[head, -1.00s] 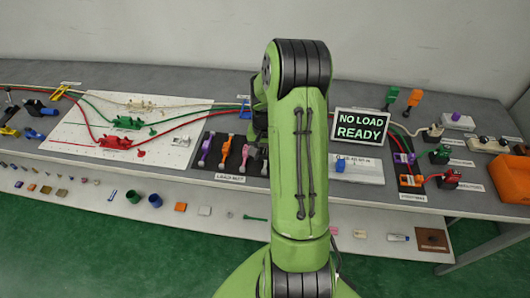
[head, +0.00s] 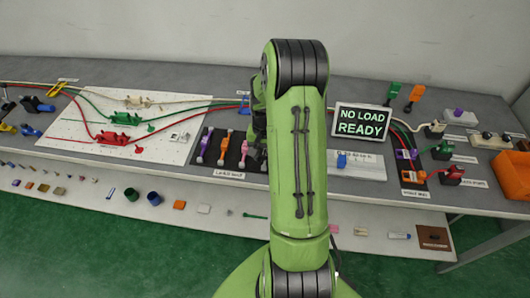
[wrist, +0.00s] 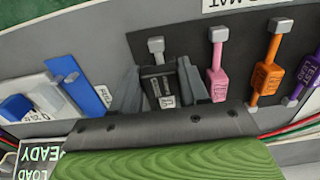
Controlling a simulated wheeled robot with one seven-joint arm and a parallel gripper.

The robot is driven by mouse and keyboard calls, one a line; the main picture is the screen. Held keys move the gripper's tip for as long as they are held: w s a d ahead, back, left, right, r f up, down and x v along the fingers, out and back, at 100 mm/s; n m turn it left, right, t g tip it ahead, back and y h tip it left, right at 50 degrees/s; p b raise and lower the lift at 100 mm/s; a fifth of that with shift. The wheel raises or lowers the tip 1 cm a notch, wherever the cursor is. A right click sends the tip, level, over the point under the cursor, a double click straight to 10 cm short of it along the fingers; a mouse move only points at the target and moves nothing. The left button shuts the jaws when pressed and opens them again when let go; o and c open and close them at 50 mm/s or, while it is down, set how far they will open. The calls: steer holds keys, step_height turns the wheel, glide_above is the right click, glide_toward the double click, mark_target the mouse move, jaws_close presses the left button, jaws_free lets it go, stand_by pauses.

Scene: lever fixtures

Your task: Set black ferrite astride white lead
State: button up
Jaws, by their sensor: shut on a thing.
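The black ferrite (wrist: 161,86), a small dark block with a pale label, stands on the dark mat in the wrist view, with a grey cap (wrist: 156,45) beyond it. My gripper (wrist: 161,88) is shut on the ferrite, one finger on each side. In the head view my green arm hides most of the gripper and the ferrite. The white lead (head: 195,104) runs along the back of the table, past a cream fixture (head: 138,101) on the white board. The ferrite is at the mat, apart from that fixture.
Pink (wrist: 216,65), orange (wrist: 268,70) and purple (wrist: 308,72) pieces stand beside the ferrite on the mat (wrist: 185,45). Green (head: 122,118) and red (head: 112,138) fixtures with leads are on the white board (head: 80,145). A sign (head: 361,122) reads "NO LOAD READY".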

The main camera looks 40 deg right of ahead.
steer(key=shift+f, duration=0.25)
steer(key=shift+f+b, duration=0.6)
steer(key=o, duration=1.1)
steer(key=shift+o, duration=0.3)
steer(key=o, duration=0.4)
steer(key=shift+o, duration=0.2)
steer(key=shift+r, duration=0.1)
steer(key=shift+r+p, duration=2.8)
steer(key=shift+r, duration=0.75)
steer(key=shift+f, duration=0.1)
